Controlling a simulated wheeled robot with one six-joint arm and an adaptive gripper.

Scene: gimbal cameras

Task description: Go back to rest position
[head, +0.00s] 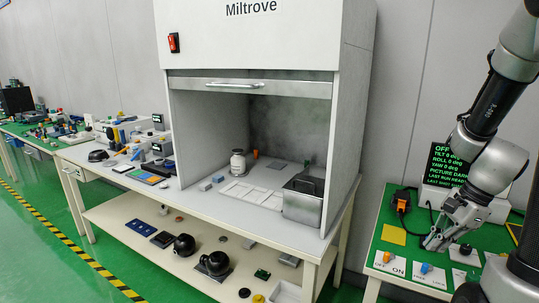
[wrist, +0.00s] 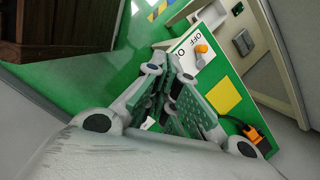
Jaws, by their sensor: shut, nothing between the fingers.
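My gripper (head: 434,242) is at the right in the head view, pointing down low over the green-topped bench (head: 372,270). It is shut and empty. In the wrist view its closed fingers (wrist: 168,65) reach toward a white OFF/ON panel with an orange knob (wrist: 201,49). The same orange knob (head: 387,257) shows in the head view, left of a panel with a blue knob (head: 425,268). A black knob (head: 465,249) sits right of the gripper. I cannot tell whether the fingertips touch anything.
A display box (head: 450,165) with green text stands behind my gripper, partly hidden by my arm. An orange plug (head: 401,200) and a yellow square (head: 393,235) lie to the left. A fume hood (head: 265,40) stands on a long white bench further left. Green floor is open at far left.

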